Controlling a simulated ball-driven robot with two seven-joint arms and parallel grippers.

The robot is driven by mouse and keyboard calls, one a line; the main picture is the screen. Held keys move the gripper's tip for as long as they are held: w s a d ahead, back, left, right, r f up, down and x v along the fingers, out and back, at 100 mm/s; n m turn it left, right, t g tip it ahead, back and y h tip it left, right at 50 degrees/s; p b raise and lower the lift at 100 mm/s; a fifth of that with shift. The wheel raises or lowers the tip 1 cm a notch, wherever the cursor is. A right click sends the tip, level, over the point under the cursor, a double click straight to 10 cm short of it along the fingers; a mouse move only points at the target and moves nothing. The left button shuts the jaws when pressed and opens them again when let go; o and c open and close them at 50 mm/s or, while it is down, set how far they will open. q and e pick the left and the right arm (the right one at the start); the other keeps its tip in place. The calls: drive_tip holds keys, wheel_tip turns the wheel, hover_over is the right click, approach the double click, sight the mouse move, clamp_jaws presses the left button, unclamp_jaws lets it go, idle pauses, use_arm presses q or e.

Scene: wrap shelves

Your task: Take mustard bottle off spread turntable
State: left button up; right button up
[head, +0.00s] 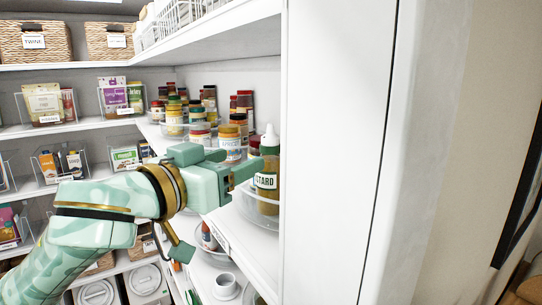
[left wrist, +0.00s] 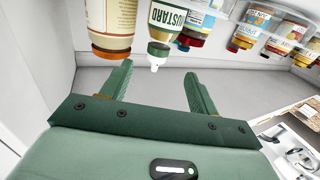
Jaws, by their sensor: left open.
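The mustard bottle (head: 267,196) stands upright in the clear spread turntable (head: 248,211), at the right end of the shelf in the head view. It has a white nozzle, a dark green cap and a "MUSTARD" label. My left gripper (head: 238,164) is open and empty, just left of the bottle's upper part. In the left wrist view the mustard bottle (left wrist: 167,22) appears upside down, beyond the fingertips. Its nozzle points at the gap between the fingers of my left gripper (left wrist: 158,70). The bottle is not between the fingers. My right gripper is not in view.
A larger orange-capped bottle (left wrist: 112,25) stands close beside the mustard in the left wrist view. Several spread jars (head: 230,142) stand behind my gripper. A white cabinet panel (head: 335,150) borders the turntable on the right. A shelf (head: 240,25) overhangs above.

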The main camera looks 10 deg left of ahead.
sight(264, 151)
use_arm(q)
drive_tip(key=x, duration=0.4)
drive_tip(key=shift+w+d+f, duration=0.1)
drive_tip(key=shift+w+d, duration=0.05)
drive_tip(key=shift+w, duration=0.2)
drive_tip(key=shift+w+d+p, duration=0.3)
drive_tip(key=shift+w+p, duration=0.05)
drive_tip(key=shift+w, duration=0.15)
drive_tip(key=p+x, duration=0.1)
drive_tip(key=x, duration=0.2)
drive_tip(key=shift+w+d, duration=0.2)
drive_tip(key=shift+w, duration=0.15)
drive_tip(key=shift+w+d+f, duration=0.15)
drive_tip(key=shift+w+d, duration=0.05)
drive_tip(key=shift+w, duration=0.15)
drive_tip(key=shift+s+a, duration=0.15)
drive_tip(key=c, duration=0.9)
clamp_jaws()
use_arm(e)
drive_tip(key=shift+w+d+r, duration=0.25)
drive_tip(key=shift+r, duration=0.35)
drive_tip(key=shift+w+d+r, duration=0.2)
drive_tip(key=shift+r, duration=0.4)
